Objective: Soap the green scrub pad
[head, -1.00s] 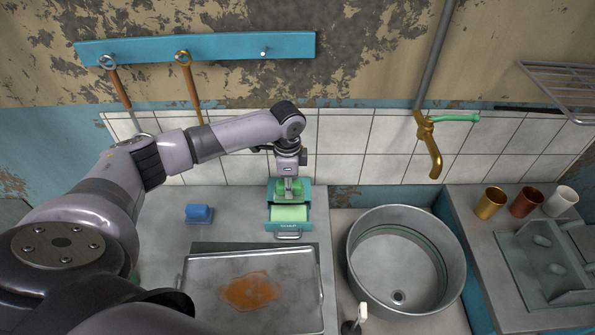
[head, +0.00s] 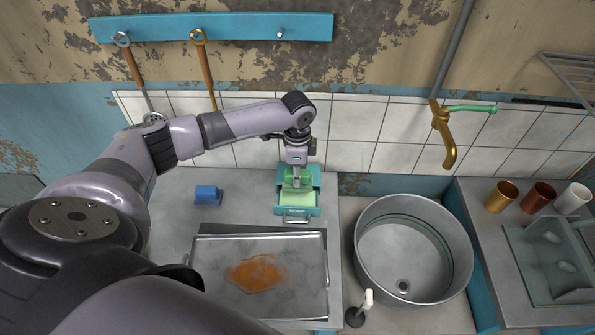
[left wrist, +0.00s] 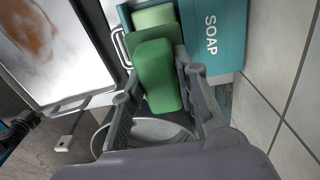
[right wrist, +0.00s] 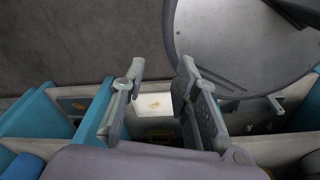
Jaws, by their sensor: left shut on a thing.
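My left gripper (head: 296,180) is shut on the green scrub pad (left wrist: 158,75), a dark green rounded block between its fingers in the left wrist view. It holds the pad at the teal soap box (left wrist: 215,30) marked SOAP, which stands against the tiled wall in the head view. The box's drawer is open and holds a pale green soap bar (head: 297,199). The pad is right by the bar; I cannot tell whether they touch. My right gripper (right wrist: 160,85) is open and empty in the right wrist view, with its fingers apart.
A metal tray (head: 212,285) with an orange stain lies in front of the soap box. A blue block (head: 208,195) lies left of it. A round metal basin (head: 375,245) is to the right, below a brass tap (head: 445,140). Several cups (head: 537,197) stand at far right.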

